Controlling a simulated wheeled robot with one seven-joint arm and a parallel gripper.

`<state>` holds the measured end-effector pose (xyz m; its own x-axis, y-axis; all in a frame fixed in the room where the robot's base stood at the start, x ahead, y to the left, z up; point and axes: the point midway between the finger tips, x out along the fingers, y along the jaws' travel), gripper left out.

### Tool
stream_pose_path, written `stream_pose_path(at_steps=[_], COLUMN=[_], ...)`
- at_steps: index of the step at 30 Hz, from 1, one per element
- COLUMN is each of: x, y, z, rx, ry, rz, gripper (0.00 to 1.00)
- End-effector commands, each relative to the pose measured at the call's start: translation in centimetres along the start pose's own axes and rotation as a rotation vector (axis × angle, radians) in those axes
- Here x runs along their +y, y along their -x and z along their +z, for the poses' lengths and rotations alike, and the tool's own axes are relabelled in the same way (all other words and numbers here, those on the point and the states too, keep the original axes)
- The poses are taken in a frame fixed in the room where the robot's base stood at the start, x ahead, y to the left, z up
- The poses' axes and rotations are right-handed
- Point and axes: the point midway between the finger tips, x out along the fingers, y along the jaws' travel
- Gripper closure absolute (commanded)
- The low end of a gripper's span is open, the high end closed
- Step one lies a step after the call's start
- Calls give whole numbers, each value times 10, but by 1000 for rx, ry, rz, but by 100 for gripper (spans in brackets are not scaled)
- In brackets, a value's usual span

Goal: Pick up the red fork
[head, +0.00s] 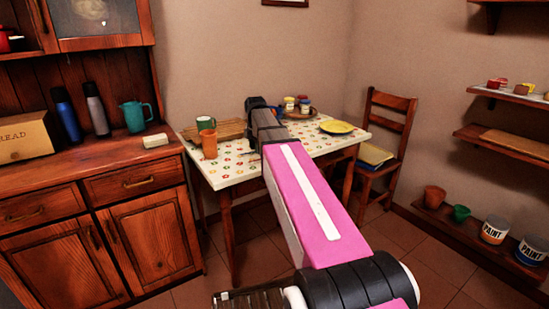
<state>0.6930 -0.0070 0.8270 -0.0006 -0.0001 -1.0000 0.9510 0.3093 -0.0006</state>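I cannot make out a red fork anywhere in the head view. My pink and black arm reaches forward from the bottom right over the dining table (235,171), which has a patterned white top. The dark end of the arm, with my gripper (256,103), is over the table's middle. The arm hides part of the tabletop behind it. The fingers are too small and dark to tell whether they are open or shut, or whether they hold anything.
On the table are an orange cup (208,144), a green mug (205,123), a wooden board (229,129), a yellow plate (338,127) and jars (304,104). A sideboard (80,200) stands left, a chair (388,130) behind right, and shelves (500,140) far right.

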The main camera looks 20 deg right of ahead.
Motion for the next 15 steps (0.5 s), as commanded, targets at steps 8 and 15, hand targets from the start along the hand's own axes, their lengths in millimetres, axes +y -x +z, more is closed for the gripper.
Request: stream_pose_path(at_steps=[8,15], x=[-1,-1], y=[-21,-49], z=[-2,-4], rx=[0,0], ry=[0,-1], rz=[-1,-1], gripper=[61,61])
